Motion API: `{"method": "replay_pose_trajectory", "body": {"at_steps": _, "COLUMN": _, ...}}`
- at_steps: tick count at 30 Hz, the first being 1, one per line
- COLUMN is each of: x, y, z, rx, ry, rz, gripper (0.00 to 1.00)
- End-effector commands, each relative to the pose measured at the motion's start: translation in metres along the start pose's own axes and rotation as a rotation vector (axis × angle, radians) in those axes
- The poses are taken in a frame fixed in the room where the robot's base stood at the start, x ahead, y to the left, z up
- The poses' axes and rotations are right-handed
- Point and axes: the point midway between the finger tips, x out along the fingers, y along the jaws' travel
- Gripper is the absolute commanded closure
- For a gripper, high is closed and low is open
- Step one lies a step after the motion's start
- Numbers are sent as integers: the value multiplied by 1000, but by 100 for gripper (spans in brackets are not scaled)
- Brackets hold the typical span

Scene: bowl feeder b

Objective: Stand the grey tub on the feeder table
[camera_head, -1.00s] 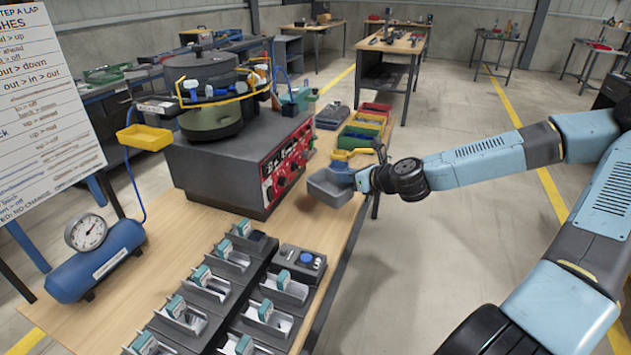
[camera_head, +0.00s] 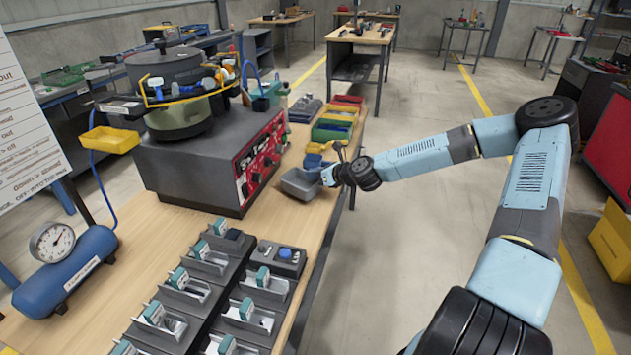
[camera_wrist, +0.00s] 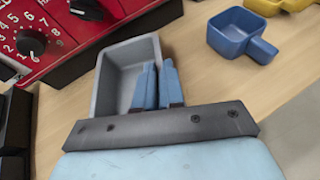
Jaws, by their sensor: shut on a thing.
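The grey tub (camera_head: 299,184) is an open, roughly rectangular container at the right edge of the wooden feeder table (camera_head: 130,262), in front of the feeder's red control panel. It looks upright. My gripper (camera_head: 322,178) reaches it from the right. In the wrist view the tub (camera_wrist: 103,88) is open towards the camera.
The bowl feeder (camera_head: 200,165) stands close left of the tub. A blue scoop-like bin (camera_wrist: 238,35) lies just beyond it, with coloured bins (camera_head: 335,122) farther back. Dark trays (camera_head: 250,318) with slots fill the near table. Bare wood lies between tub and trays.

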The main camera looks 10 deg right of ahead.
Motion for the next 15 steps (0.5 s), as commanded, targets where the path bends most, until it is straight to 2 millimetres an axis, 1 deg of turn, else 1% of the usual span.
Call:
{"method": "replay_pose_trajectory", "body": {"at_steps": 1, "x": 3, "y": 0, "z": -9, "rx": 4, "ry": 2, "rz": 1, "gripper": 100}}
{"method": "replay_pose_trajectory", "body": {"at_steps": 5, "x": 9, "y": -1, "z": -23, "rx": 4, "ry": 1, "rz": 1, "gripper": 100}}
{"method": "replay_pose_trajectory", "body": {"at_steps": 12, "x": 9, "y": -1, "z": -25, "rx": 2, "ry": 0, "rz": 0, "gripper": 100}}
{"method": "replay_pose_trajectory", "body": {"at_steps": 13, "x": 9, "y": -1, "z": -26, "rx": 2, "ry": 1, "rz": 0, "gripper": 89}}
{"method": "replay_pose_trajectory", "body": {"at_steps": 15, "x": 9, "y": -1, "z": -25, "rx": 2, "ry": 1, "rz": 0, "gripper": 82}}
